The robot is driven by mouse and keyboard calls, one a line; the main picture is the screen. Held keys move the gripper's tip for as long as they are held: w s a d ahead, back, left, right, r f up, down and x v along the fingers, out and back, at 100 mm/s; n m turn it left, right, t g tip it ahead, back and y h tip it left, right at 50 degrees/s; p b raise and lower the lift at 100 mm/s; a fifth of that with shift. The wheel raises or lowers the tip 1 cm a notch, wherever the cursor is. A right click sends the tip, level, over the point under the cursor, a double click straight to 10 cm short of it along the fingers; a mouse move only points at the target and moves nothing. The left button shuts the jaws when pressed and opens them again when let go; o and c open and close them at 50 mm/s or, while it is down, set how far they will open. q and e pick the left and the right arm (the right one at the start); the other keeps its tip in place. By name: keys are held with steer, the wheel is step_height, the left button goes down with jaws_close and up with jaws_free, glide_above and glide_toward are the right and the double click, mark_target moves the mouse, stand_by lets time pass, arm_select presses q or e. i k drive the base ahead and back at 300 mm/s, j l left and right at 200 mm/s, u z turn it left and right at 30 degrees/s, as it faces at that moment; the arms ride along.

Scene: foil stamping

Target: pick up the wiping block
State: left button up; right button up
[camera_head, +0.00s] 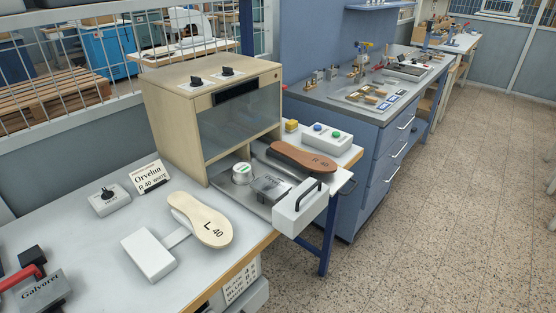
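No thing is plainly marked as the wiping block. A small yellow block (291,125) sits behind the sole tray, left of the button box, and best fits that name; it is small in the view. A brown sole (303,157) marked R 40 lies in front of it, over the right side of the pulled-out metal tray (257,207). A white block with a black handle (300,207) forms the tray's front end. Neither of my grippers is in view.
The wooden cabinet (170,127) with a glass front stands behind the tray. A button box (327,139) is at right. A cream sole (203,220) marked L 40 rests on a white stand (149,254). A Galvorex device (43,292) is at lower left.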

mark_target(291, 126)
steer(key=l+u, duration=0.1)
steer(key=u, duration=0.25)
steer(key=i+l+u, duration=0.1)
steer(key=u, duration=0.3)
steer(key=l+u, duration=0.2)
steer(key=u, duration=0.15)
steer(key=l+u, duration=0.3)
steer(key=l, duration=0.55)
steer(key=l+u, duration=0.3)
steer(key=l, duration=0.55)
steer(key=k+l+u, duration=0.1)
steer(key=l+u, duration=0.2)
steer(key=l, duration=0.55)
